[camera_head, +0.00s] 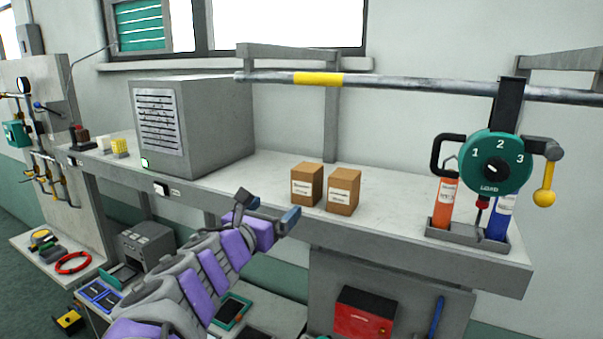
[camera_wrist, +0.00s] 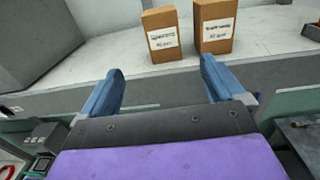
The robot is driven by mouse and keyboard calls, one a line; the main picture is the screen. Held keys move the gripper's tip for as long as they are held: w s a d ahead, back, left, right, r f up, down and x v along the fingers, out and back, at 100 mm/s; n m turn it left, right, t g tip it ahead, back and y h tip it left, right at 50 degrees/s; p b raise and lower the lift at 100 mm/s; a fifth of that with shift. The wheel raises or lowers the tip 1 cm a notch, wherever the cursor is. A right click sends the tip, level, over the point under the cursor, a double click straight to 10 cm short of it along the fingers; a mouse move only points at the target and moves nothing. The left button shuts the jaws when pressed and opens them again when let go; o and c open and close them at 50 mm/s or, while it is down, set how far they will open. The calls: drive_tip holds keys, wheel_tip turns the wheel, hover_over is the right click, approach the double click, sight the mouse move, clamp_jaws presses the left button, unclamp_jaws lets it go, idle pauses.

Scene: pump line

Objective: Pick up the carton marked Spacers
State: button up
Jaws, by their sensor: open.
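Two small brown cartons with white labels stand side by side near the front edge of the bench. The left carton (camera_head: 306,184) also shows in the wrist view (camera_wrist: 161,25). The right carton (camera_head: 343,191) shows there too (camera_wrist: 213,17). The label print is blurred; I cannot tell surely which one says Spacers. My gripper (camera_head: 269,205) is open and empty, in front of the bench edge, to the left of the cartons and apart from them. In the wrist view its blue fingers (camera_wrist: 160,68) point toward the cartons, with the left carton beyond the gap.
A large grey vented box (camera_head: 205,125) stands on the bench (camera_head: 395,217) to the left. A pipe (camera_head: 420,86) runs above. Bench top around the cartons is clear.

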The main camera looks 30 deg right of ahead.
sight(300, 186)
drive_tip(key=p+x, duration=0.1)
drive_tip(key=x, duration=1)
drive_tip(key=shift+s+d, duration=0.1)
drive_tip(key=shift+s, duration=0.05)
drive_tip(key=shift+w+d, duration=0.35)
drive_tip(key=shift+w, duration=0.1)
drive_tip(key=p+x, duration=0.1)
drive_tip(key=x, duration=0.5)
drive_tip(key=shift+s+d, duration=0.1)
drive_tip(key=shift+r, duration=0.1)
drive_tip(key=shift+s, duration=0.15)
drive_tip(key=shift+a, duration=0.2)
drive_tip(key=c, duration=1.3)
drive_tip(key=shift+o, duration=0.2)
drive_tip(key=shift+r, duration=0.1)
